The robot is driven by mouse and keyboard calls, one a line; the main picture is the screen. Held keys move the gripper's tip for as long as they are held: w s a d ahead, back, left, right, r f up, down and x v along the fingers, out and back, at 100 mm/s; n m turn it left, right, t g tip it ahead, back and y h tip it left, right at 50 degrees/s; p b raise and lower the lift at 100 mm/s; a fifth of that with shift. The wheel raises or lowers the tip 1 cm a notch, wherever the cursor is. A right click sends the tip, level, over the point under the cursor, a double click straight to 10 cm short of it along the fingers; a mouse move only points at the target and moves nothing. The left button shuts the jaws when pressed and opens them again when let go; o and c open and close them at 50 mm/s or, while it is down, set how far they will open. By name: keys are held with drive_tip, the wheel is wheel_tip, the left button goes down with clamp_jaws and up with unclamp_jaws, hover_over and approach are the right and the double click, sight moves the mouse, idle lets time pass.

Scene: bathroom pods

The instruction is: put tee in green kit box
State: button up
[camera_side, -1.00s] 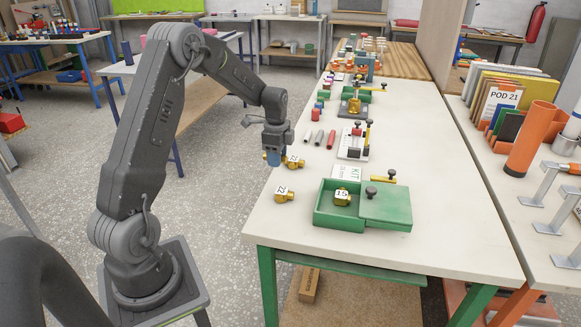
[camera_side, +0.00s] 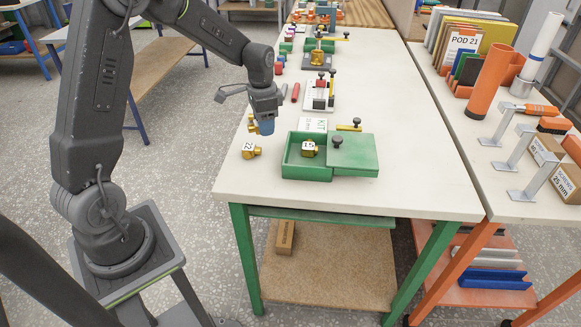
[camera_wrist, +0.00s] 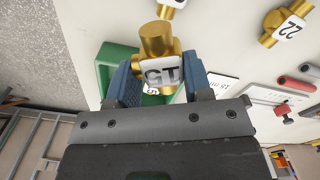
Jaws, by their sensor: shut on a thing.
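My gripper (camera_wrist: 155,82) has blue fingers shut on a brass tee (camera_wrist: 155,42) with a white label, seen in the wrist view. In the side view my gripper (camera_side: 265,126) is over the table, left of and behind the green kit box (camera_side: 292,171); the held tee is mostly hidden there. The box is open on its left half, with a brass fitting labelled 15 (camera_side: 309,148) inside. A green lid part (camera_side: 355,158) with a black knob covers its right half. The wrist view shows part of the box (camera_wrist: 103,62) behind the fingers.
Another brass fitting is cut off at the top of the wrist view (camera_wrist: 172,3). A white fixture (camera_side: 319,96) stands behind. Table is clear in front.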

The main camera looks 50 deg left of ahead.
drive_tip(key=d+n, duration=0.1)
drive_tip(key=d, duration=0.2)
drive_tip(key=d+f+n, duration=0.1)
drive_tip(key=d, duration=0.3)
drive_tip(key=d+n, duration=0.1)
drive_tip(key=d, duration=0.2)
drive_tip(key=shift+w+d+f+n, duration=0.25)
drive_tip(key=shift+w+n, duration=0.1)
drive_tip(key=shift+n, duration=0.05)
drive_tip(key=s+a+r+m, duration=0.1)
drive_tip(key=s+a+m, duration=0.1)
drive_tip(key=a, duration=0.6)
drive_tip(key=s+a+r+m, duration=0.1)
drive_tip(key=a+m, duration=0.3)
drive_tip(key=a, duration=0.5)
drive_tip(key=s+a+r+m, duration=0.2)
drive_tip(key=s+a+m, duration=0.1)
drive_tip(key=a, duration=0.6)
drive_tip(key=shift+s, duration=0.55)
hover_over(259, 138)
wheel_tip(259, 138, down, 7)
drive_tip(key=shift+a+f, duration=0.1)
drive_tip(key=shift+f, duration=1.75)
drive_tip(key=shift+f, duration=0.15)
